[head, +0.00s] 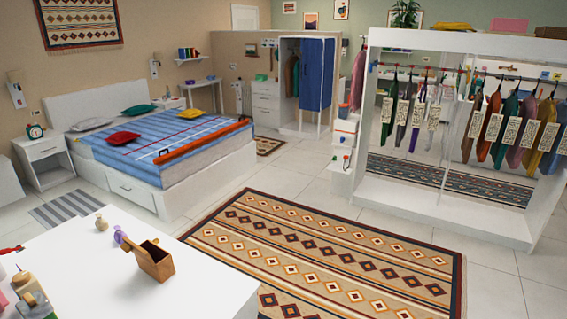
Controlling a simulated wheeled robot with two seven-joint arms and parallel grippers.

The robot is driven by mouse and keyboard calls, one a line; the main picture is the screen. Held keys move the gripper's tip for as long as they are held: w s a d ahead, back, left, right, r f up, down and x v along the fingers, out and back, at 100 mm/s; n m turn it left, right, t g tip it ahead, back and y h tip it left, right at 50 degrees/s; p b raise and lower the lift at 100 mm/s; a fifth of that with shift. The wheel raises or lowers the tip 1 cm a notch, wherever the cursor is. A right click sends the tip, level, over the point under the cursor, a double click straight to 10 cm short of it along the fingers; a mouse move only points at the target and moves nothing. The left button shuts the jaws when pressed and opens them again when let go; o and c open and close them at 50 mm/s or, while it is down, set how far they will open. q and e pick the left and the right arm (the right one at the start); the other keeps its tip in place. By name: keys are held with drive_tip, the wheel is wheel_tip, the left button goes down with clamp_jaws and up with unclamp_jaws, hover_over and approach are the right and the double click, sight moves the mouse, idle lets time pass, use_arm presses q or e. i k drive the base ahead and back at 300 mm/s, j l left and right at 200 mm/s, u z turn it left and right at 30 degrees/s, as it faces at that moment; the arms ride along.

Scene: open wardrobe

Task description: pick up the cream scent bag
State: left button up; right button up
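A small cream pouch-shaped thing (101,223), which looks like the cream scent bag, stands on the white tabletop (200,285) at the lower left, near its far edge. It is small in the picture and its details are unclear. A similar purple one (119,236) stands just to its right and nearer, partly hidden behind an open brown wooden box (154,261). Neither of my grippers shows in the head view, and nothing is seen touching the cream bag.
Bottles and small items (30,290) crowd the table's left end. A patterned rug (330,260) lies on open floor to the right. A bed (165,150) stands beyond the table. An open white wardrobe (450,220) with hanging clothes stands at the right.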

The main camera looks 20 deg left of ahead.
sight(101, 224)
drive_tip(key=i+z, duration=0.4)
drive_tip(key=i, duration=1)
drive_tip(key=i+j+u, duration=0.1)
drive_tip(key=i+u, duration=0.25)
drive_tip(key=i, duration=0.2)
drive_tip(key=i+u, duration=0.3)
drive_tip(key=i, duration=0.3)
drive_tip(key=i+l+u, duration=0.35)
drive_tip(key=i, duration=0.2)
drive_tip(key=i+j+u, duration=0.25)
drive_tip(key=u, duration=0.2)
drive_tip(key=i+j+u, duration=0.1)
drive_tip(key=i+u, duration=0.7)
drive_tip(key=u, duration=0.15)
drive_tip(key=i+l+u, duration=0.2)
drive_tip(key=i+u, duration=0.25)
drive_tip(key=k+j, duration=0.05)
drive_tip(key=k, duration=0.05)
